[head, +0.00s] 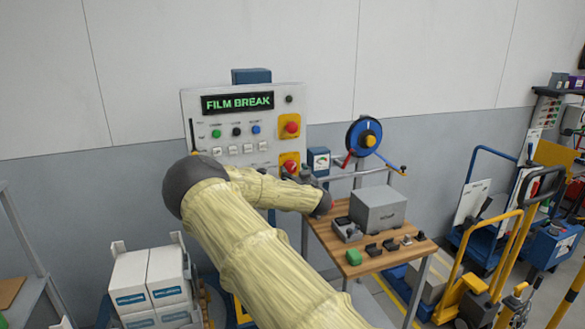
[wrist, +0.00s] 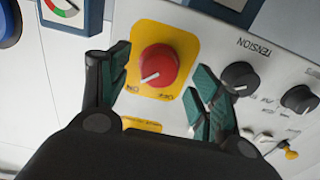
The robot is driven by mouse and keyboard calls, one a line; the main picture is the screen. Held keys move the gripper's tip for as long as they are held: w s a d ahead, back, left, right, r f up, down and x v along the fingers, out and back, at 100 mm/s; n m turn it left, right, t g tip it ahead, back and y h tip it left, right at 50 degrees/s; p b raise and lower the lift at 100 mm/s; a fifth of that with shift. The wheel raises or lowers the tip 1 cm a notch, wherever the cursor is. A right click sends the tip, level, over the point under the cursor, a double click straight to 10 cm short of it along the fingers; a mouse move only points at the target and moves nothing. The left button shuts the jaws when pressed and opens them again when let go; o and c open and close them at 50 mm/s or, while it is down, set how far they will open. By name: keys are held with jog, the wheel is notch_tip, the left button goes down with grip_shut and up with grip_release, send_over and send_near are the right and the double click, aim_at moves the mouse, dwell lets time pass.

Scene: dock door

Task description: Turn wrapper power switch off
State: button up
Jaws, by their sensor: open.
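The wrapper control panel (head: 226,112) stands against the wall and its display reads FILM BREAK. A red rotary switch (wrist: 158,66) on a yellow plate (wrist: 140,33) sits on the panel, with ON and OFF lettering below it in the wrist view. Its white pointer mark points to the lower left, toward the ON lettering. In the head view this appears to be the lower red knob (head: 289,166), partly covered by my arm. My gripper (wrist: 160,92) is open, with its green-padded fingers on either side of the red knob. I cannot tell whether they touch it.
Black TENSION knobs (wrist: 240,77) lie right of the switch in the wrist view. Another red button (head: 291,127) on yellow sits higher on the panel. A wooden table (head: 328,236) with a grey box (head: 378,210) stands to the right, and stacked white cartons (head: 150,280) stand lower left.

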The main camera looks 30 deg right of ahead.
aim_at(291, 168)
jog(key=shift+p+x, duration=0.35)
jog(key=shift+x, duration=0.9)
jog(key=c, duration=1)
